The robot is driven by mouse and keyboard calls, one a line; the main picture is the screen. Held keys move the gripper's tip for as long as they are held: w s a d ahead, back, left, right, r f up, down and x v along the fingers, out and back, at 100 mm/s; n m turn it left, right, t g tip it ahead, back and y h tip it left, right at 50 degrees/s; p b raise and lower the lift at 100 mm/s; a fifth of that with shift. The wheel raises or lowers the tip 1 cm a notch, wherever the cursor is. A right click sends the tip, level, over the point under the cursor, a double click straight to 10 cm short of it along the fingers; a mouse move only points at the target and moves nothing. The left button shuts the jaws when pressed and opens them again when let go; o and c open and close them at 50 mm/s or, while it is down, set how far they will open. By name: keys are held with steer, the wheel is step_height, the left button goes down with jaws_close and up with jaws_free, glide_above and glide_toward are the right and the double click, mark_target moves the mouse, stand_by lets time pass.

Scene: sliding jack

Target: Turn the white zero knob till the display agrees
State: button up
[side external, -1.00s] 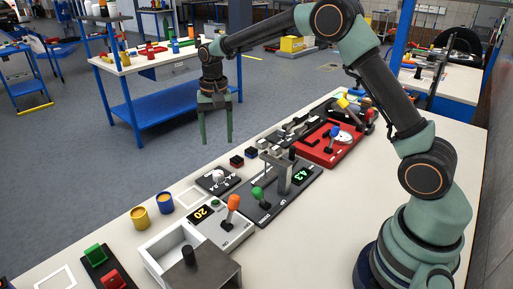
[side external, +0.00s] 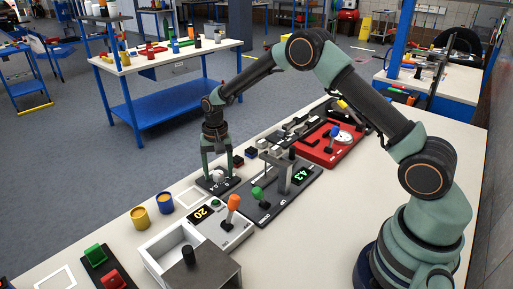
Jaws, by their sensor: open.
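The white zero knob (side external: 218,175) sits on a small black base (side external: 208,187) with white markings too small to read. My gripper (side external: 217,170) is open and has its fingers down on either side of the knob. I cannot tell whether the fingers touch it, and they partly cover the base. Two lit displays are in view. A yellow one (side external: 201,213) on the grey box reads 20, and a green one (side external: 302,175) on the dark jack panel (side external: 262,212) reads 43, perhaps with a decimal point.
A green-knobbed lever (side external: 257,193) and an orange-knobbed lever (side external: 233,202) stand nearby. A red panel (side external: 318,152) lies farther back. The right side of the bench (side external: 330,225) is clear.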

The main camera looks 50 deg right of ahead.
jaws_close()
steer(key=shift+n, duration=0.4)
steer(key=n, duration=0.3)
steer(key=shift+d+n, duration=0.1)
steer(key=shift+n, duration=0.2)
steer(key=shift+d+n, duration=0.15)
steer(key=shift+n, duration=2.05)
jaws_free()
